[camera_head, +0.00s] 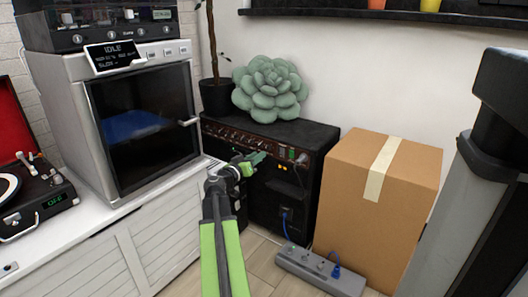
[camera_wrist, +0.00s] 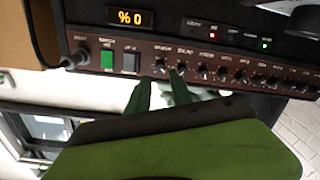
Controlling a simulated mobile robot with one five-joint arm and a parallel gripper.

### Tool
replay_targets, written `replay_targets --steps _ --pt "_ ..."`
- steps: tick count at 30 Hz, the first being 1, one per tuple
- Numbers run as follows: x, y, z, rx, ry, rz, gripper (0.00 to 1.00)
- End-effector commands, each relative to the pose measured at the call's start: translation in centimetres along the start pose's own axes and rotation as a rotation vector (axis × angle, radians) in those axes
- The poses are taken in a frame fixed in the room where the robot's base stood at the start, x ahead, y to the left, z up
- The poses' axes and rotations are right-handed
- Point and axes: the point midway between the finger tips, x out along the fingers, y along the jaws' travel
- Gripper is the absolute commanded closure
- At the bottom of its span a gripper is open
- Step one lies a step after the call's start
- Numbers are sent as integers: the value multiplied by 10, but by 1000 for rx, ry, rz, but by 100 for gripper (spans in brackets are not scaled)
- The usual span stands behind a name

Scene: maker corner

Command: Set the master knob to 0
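A black amplifier (camera_head: 325,137) with a dark red front panel stands against the wall. The wrist view shows its panel (camera_wrist: 118,45) close up, with a row of small black knobs and a yellow display (camera_wrist: 130,17) that reads "% 0". The knob labels are too blurred for me to tell which is the master knob. My gripper (camera_head: 257,160) reaches to the panel. In the wrist view its two green fingertips (camera_wrist: 160,84) are apart, just below a knob (camera_wrist: 158,67) near the left end of the row. I see nothing held, and contact cannot be told.
A green succulent (camera_head: 270,88) sits on the amplifier. A cardboard box (camera_head: 345,190) stands to its right and a power strip (camera_head: 320,272) lies on the floor in front. A grey machine (camera_head: 80,125) on a white cabinet (camera_head: 165,245) is at the left.

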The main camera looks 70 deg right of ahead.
Motion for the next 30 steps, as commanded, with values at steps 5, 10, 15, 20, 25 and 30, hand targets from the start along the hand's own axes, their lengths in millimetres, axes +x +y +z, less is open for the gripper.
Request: replay_targets --steps 5,10,15,20,25,30 --pt "40 -2 0 0 -1 1 74" --pt "57 -2 0 0 0 -1 74" --pt "60 -1 0 0 0 -1 74" --pt "59 -1 0 0 0 -2 75" --pt "59 -1 0 0 0 -2 97" --pt "59 -1 0 0 0 -2 100"
